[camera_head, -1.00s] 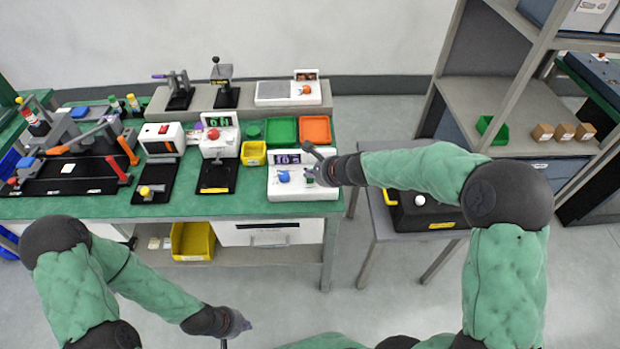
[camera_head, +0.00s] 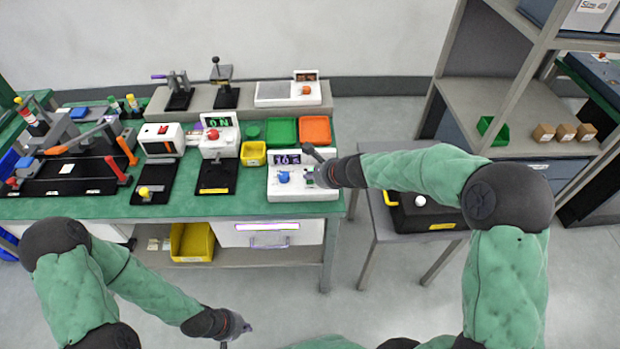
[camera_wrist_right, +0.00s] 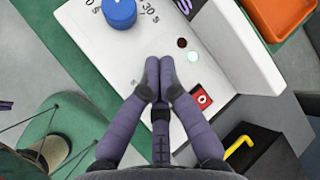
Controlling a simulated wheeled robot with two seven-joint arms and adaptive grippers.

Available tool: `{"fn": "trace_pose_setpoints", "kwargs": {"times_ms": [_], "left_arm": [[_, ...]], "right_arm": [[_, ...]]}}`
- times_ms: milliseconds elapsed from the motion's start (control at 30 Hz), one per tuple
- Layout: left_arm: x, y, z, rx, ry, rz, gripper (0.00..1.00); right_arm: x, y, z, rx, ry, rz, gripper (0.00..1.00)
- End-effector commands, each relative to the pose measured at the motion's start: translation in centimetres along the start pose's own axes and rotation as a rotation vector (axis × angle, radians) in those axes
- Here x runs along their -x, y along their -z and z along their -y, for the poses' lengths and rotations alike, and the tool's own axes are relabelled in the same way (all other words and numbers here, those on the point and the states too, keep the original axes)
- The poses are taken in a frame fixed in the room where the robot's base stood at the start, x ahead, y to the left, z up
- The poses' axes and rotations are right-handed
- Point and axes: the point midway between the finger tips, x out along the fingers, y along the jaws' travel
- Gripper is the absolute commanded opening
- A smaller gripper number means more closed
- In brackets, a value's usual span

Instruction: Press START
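The white timer box (camera_head: 300,194) stands at the bench's right front, with a blue knob (camera_head: 283,177) and a lit display (camera_head: 287,160) showing digits that seem to begin with 16. In the right wrist view, its panel (camera_wrist_right: 125,60) shows the blue knob (camera_wrist_right: 118,12), a dark lamp (camera_wrist_right: 182,43), a bright pale-green lamp (camera_wrist_right: 193,57) and a red button (camera_wrist_right: 203,98). My right gripper (camera_wrist_right: 159,68) is shut and empty, fingertips together over the panel; contact cannot be told. No START label is readable; the fingers hide part of the panel. My left gripper (camera_head: 238,335) hangs low before the bench.
A press-like device (camera_head: 218,148) with a red knob and a display reading ON stands left of the timer box. A yellow bin (camera_head: 253,154) and green and orange trays (camera_head: 315,130) lie nearby. A side table (camera_head: 378,225) with a black case stands right. A drawer front (camera_head: 240,238) shows a lit strip.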

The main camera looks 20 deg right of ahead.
Motion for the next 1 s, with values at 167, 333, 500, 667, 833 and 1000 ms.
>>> {"fn": "trace_pose_setpoints", "kwargs": {"times_ms": [167,333,500,667,833,1000], "left_arm": [[0.6,0.0,-0.2,0.0,0.0,0.0,0.0],[1.4,-0.1,-0.5,0.0,0.0,0.0,0.0],[1.6,-0.1,-0.6,0.0,0.0,0.0,0.0],[1.5,-0.1,-0.5,0.0,0.0,0.0,0.0],[1.8,-0.1,-0.6,0.0,0.0,0.0,0.0],[2.9,-0.1,-1.0,0.0,0.0,0.0,0.0]], "right_arm": [[0.4,-0.3,0.2,0.0,-0.002,-0.001,0.0],[1.1,-0.8,0.7,-0.001,-0.002,0.0,0.0],[1.2,-0.9,0.8,-0.001,-0.002,0.0,0.0],[1.2,-0.9,0.8,0.0,-0.002,0.0,0.0],[1.4,-1.0,1.0,0.0,-0.001,0.0,0.0],[2.3,-1.7,1.6,0.0,-0.001,0.0,0.0]]}}
